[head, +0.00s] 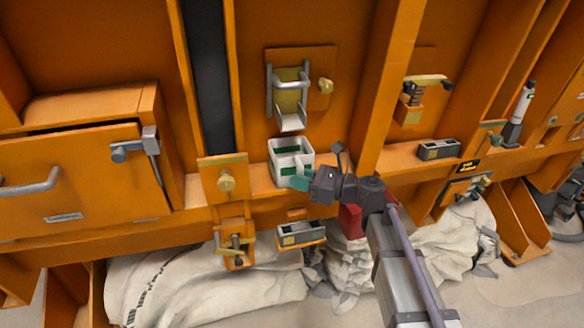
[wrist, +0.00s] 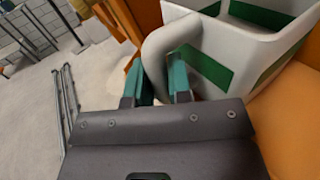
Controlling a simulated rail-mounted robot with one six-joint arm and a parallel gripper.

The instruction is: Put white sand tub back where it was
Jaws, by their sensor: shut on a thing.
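The white sand tub (head: 291,160), an open box with green panels, is upright at the orange ledge (head: 255,186), below a metal chute (head: 290,120). I cannot tell whether its base touches the ledge. My gripper (head: 300,182) reaches it from the lower right with teal fingers. In the wrist view the tub (wrist: 245,40) fills the upper right, and its rounded white handle (wrist: 158,52) comes down between the teal fingertips of my gripper (wrist: 160,82). The fingers are shut on that handle. The tub's inside is mostly hidden in the wrist view.
A brass knob on an orange plate (head: 226,182) stands just left of the tub. An orange upright (head: 385,85) rises to its right. Below the ledge are a grey box (head: 301,233) and pale sacking (head: 200,275). Another grey box (head: 438,150) sits further right on the ledge.

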